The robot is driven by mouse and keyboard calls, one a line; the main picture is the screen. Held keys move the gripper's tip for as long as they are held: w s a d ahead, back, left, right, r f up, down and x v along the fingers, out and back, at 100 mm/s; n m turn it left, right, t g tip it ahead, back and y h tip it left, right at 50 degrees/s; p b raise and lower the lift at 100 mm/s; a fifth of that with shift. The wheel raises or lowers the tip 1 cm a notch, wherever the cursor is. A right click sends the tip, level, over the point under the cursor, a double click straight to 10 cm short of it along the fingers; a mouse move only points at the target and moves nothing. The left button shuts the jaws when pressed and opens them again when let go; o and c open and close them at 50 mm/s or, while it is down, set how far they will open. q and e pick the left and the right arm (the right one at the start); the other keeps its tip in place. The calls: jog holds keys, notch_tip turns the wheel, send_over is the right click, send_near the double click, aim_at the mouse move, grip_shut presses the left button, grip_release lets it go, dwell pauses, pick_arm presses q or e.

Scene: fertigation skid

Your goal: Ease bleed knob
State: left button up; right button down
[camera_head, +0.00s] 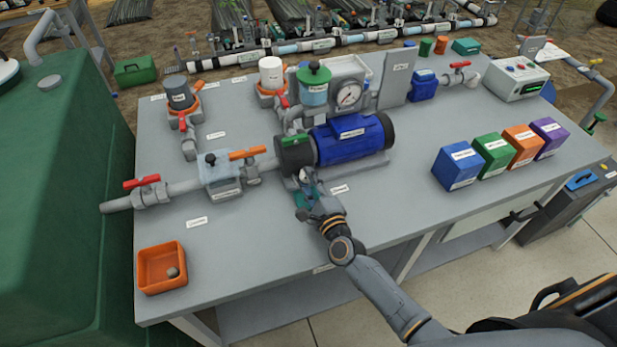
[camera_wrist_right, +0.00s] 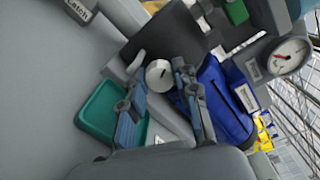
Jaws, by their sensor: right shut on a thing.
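The bleed knob (camera_wrist_right: 158,75) is a small pale round knob with a dark slot mark, low on the front of the dark pump housing. My right gripper (camera_wrist_right: 161,83) has its two fingers on either side of it and is shut on it. In the head view my right gripper (camera_head: 305,184) reaches the front of the pump from below, and its fingers largely hide the knob. The blue pump motor (camera_head: 350,139) lies just right of the knob. My left gripper is not in view.
A teal tray (camera_wrist_right: 98,114) sits under the knob beside my fingers. A pipe with a red-handled valve (camera_head: 150,190) runs left of the pump. An orange tray (camera_head: 161,268) stands at the front left. Coloured boxes (camera_head: 458,166) stand at the right. The bench front is mostly clear.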

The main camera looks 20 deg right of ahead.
jog(key=n+p, duration=0.2)
jog(key=n, duration=0.2)
jog(key=shift+r, duration=0.1)
jog(key=n+p, duration=0.1)
jog(key=n, duration=0.3)
jog(key=shift+h, duration=0.3)
jog(key=shift+f+n, duration=0.2)
jog(key=shift+n, duration=0.2)
jog(key=c, duration=1)
grip_release()
jog(key=shift+s+r, duration=0.1)
jog(key=shift+s, duration=0.05)
jog(key=s, duration=1.1)
jog(key=shift+s+d+r, duration=0.25)
jog(key=shift+s+r, duration=0.1)
jog(key=shift+s, duration=0.05)
